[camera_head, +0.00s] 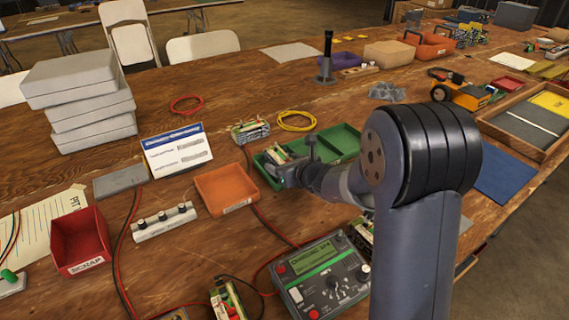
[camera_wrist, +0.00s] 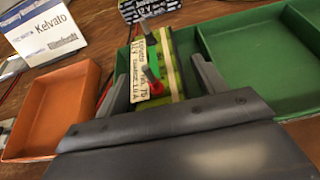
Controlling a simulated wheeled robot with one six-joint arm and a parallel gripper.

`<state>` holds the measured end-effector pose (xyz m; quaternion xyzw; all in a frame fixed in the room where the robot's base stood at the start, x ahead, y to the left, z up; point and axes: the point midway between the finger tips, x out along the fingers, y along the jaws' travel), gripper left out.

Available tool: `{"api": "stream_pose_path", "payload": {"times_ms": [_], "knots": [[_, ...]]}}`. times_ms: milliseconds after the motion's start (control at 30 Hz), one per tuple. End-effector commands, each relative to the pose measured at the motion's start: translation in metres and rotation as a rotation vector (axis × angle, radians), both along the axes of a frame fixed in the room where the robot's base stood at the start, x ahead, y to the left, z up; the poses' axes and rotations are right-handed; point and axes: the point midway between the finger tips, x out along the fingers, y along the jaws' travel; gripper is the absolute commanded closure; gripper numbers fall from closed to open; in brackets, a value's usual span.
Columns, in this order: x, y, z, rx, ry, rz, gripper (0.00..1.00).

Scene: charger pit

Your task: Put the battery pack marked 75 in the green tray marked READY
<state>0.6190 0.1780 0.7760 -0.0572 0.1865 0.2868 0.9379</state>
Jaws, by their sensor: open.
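A battery pack with a green side and a white label (camera_wrist: 150,75) lies between my fingers in the wrist view; its small print appears to include 75. It shows in the left compartment of the green tray (camera_wrist: 262,55), and also in the head view (camera_head: 273,156). The tray (camera_head: 343,139) has a divider, and its READY mark is not visible. My gripper (camera_wrist: 160,70) is open, one finger on each side of the pack, with a gap showing at the right. In the head view my gripper (camera_head: 283,172) is over the tray's left part; my arm hides the tray's front.
An orange tray (camera_head: 228,187) stands left of the green tray. Another pack (camera_head: 250,131) sits behind it. A charger with a green display (camera_head: 320,272) and another pack (camera_head: 227,300) are in front. A red SCRAP bin (camera_head: 79,241) is far left.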

Motion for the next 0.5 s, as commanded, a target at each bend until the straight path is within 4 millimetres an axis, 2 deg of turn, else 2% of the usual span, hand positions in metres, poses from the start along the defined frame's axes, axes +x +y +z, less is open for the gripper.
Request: {"api": "stream_pose_path", "payload": {"times_ms": [167,500], "knots": [[-0.009,-0.007,0.009,0.000,-0.001,-0.001,0.33],[-0.061,-0.043,0.036,0.001,-0.002,-0.003,0.33]]}}
